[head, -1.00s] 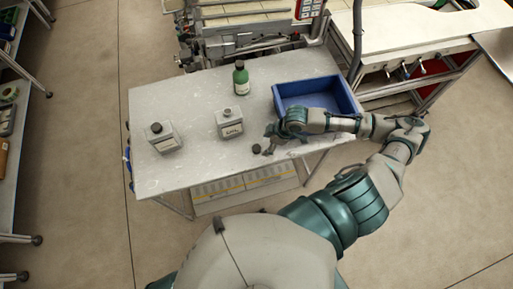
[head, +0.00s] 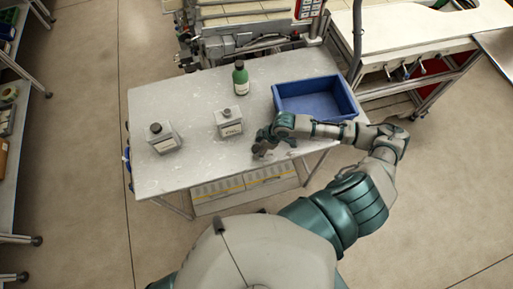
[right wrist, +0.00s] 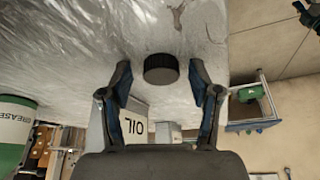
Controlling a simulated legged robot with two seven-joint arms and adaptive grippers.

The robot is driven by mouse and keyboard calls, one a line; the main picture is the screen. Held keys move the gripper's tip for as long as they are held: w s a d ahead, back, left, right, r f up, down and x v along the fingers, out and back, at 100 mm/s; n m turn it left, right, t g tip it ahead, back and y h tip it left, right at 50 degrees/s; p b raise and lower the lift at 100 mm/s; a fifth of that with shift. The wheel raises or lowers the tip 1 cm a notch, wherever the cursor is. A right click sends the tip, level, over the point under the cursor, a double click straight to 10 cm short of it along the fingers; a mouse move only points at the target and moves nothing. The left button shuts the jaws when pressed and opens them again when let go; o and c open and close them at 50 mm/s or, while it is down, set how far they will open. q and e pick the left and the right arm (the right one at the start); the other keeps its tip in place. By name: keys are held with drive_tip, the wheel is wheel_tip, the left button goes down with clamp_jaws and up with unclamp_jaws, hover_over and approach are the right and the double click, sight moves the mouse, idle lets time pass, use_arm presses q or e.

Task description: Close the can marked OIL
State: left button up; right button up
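A small black ridged cap (right wrist: 161,68) lies on the table between the fingertips of my right gripper (right wrist: 161,82). The fingers are open, with a gap on each side of the cap. In the head view my right gripper (head: 262,148) is low at the table's front edge and hides the cap. A pale can marked OIL (right wrist: 136,124) shows behind the fingers in the right wrist view, partly hidden. It looks to be the middle can (head: 229,123) in the head view, with a narrow neck on top. My left gripper is not in view.
On the grey table (head: 195,180), another pale can (head: 163,140) with a dark cap stands at left. A green bottle (head: 240,80) stands at the back; its GREASE label (right wrist: 15,113) shows in the wrist view. A blue bin (head: 315,97) sits at back right.

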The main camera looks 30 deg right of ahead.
sight(253, 147)
drive_tip(key=c, duration=0.5)
drive_tip(key=shift+o, duration=0.2)
drive_tip(key=shift+r, duration=0.4)
wheel_tip(253, 147, up, 3)
drive_tip(key=shift+r, duration=0.1)
drive_tip(key=s+a+p, duration=0.1)
drive_tip(key=s+p, duration=0.1)
drive_tip(key=s, duration=0.6)
drive_tip(key=s+a+r+p, duration=0.1)
drive_tip(key=s+a+p, duration=0.1)
drive_tip(key=s, duration=0.5)
drive_tip(key=shift+s+p, duration=0.4)
drive_tip(key=shift+p, duration=0.4)
